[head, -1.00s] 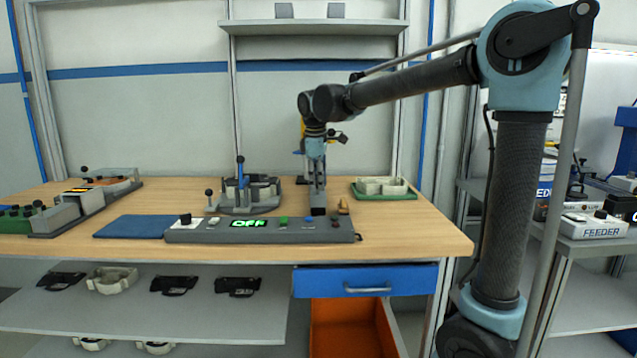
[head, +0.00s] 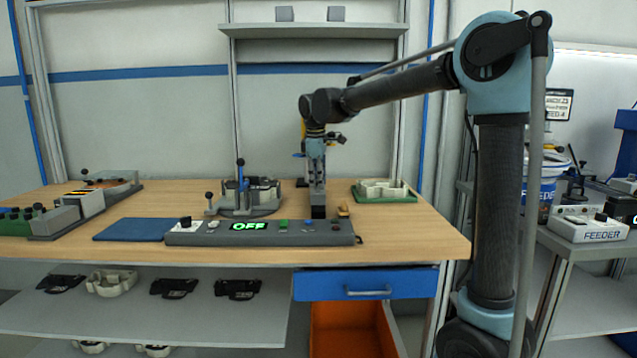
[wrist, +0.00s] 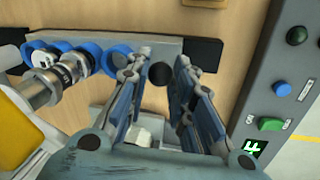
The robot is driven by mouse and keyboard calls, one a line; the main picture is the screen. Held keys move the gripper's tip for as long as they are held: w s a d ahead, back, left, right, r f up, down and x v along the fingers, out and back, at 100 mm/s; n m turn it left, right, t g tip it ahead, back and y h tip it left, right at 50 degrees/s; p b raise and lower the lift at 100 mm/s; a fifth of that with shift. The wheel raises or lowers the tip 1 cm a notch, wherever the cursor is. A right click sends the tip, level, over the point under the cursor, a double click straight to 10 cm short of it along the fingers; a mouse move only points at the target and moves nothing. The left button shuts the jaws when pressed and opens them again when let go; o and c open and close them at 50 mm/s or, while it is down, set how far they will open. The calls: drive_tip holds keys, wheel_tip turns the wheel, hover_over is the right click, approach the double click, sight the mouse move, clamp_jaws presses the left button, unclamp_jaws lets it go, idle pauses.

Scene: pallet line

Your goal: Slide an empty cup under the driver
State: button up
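My gripper (head: 318,212) hangs pointing down at the back edge of the control panel on the wooden bench; it also shows in the wrist view (wrist: 160,65). Its two fingers stand apart with nothing visibly held between them. A yellow tool body (head: 303,132), perhaps the driver, is partly hidden behind my wrist in the head view. In the wrist view a yellow body (wrist: 18,140) with metal barrels (wrist: 68,74) lies left of the fingers. Blue round pieces (wrist: 117,60) sit along a grey bar (wrist: 160,50). I cannot tell which piece is an empty cup.
The control panel (head: 210,238) reads OFF. A round fixture with a blue lever (head: 240,175) stands left of my gripper. A green tray (head: 404,196) holds a pale part at right. A blue mat (head: 135,230) lies bare at left.

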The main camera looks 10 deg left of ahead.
drive_tip(key=o, duration=0.3)
drive_tip(key=r, duration=0.4)
drive_tip(key=s+r, duration=0.1)
drive_tip(key=r, duration=0.2)
drive_tip(key=s+r, duration=0.1)
drive_tip(key=r, duration=0.3)
drive_tip(key=shift+s+r, duration=0.1)
drive_tip(key=shift+r, duration=0.25)
